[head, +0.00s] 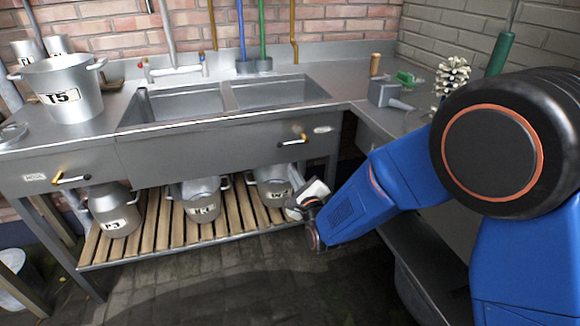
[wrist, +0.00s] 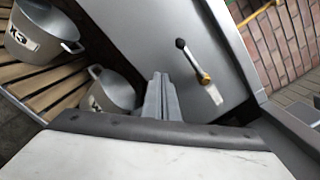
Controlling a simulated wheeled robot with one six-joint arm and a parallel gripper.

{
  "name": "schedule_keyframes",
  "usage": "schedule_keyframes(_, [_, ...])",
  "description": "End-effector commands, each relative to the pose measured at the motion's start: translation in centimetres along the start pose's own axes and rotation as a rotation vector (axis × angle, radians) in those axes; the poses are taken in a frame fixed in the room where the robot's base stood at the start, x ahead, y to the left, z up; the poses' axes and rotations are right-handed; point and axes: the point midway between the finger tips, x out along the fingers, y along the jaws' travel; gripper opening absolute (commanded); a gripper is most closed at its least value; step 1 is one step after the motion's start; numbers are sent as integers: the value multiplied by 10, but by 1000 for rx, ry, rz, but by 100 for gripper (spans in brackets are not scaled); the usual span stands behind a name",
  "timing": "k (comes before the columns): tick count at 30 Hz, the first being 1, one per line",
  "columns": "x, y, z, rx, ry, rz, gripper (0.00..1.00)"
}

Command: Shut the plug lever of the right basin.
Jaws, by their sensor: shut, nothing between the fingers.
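The right basin (head: 265,92) is set in the steel sink counter. On the front panel below it is the right plug lever (head: 293,140), with a pale handle and yellow and dark parts. My gripper (head: 298,204) is below the lever in the head view, in front of the right pot. In the wrist view its fingers (wrist: 160,86) are together and empty, pointing toward the panel, apart from the lever.
A second lever (head: 68,180) is on the panel's left. Pots (head: 115,210) stand on the slatted shelf (head: 155,232) under the counter. A large T5 pot (head: 72,95) stands on the left counter. A side counter (head: 375,125) stands at right. The floor in front is clear.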

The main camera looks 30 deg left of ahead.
Motion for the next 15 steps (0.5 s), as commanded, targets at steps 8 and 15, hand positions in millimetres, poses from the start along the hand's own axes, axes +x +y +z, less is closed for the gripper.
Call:
schedule_keyframes(8, [-46,2,1,0,1,2,0])
schedule_keyframes(15, [-64,2,1,1,1,1,0])
